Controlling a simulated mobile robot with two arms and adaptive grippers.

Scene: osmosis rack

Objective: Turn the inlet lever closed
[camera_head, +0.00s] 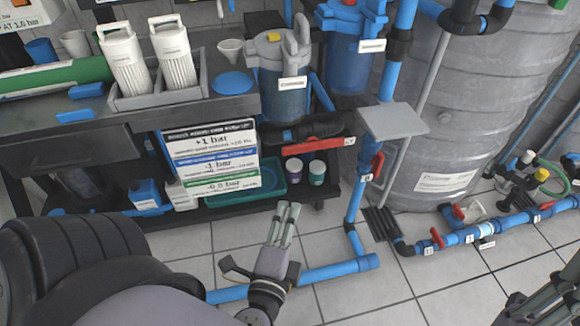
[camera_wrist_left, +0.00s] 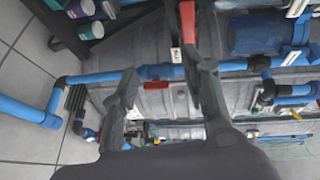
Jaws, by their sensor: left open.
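Several red levers show, and I cannot read which is the inlet one. A short red lever (camera_head: 377,163) sits on the vertical blue pipe, pointing roughly along it. Another red lever (camera_head: 437,237) is on the floor pipe at right. A long red handle (camera_head: 312,145) lies under the bench edge. My left gripper (camera_head: 288,208) is open and empty, left of the vertical pipe. In the left wrist view its fingers (camera_wrist_left: 160,70) are spread, with a small red lever (camera_wrist_left: 155,85) seen between them, apparently beyond the tips. My right gripper (camera_head: 545,300) is partly cut off at lower right.
A grey tank (camera_head: 455,110) stands behind the pipes. A grey plate (camera_head: 393,120) juts out above the short red lever. A pressure sign (camera_head: 212,160) and two cups (camera_head: 305,171) are at the bench's lower shelf. A blue pipe (camera_head: 330,271) runs low across the tiled floor.

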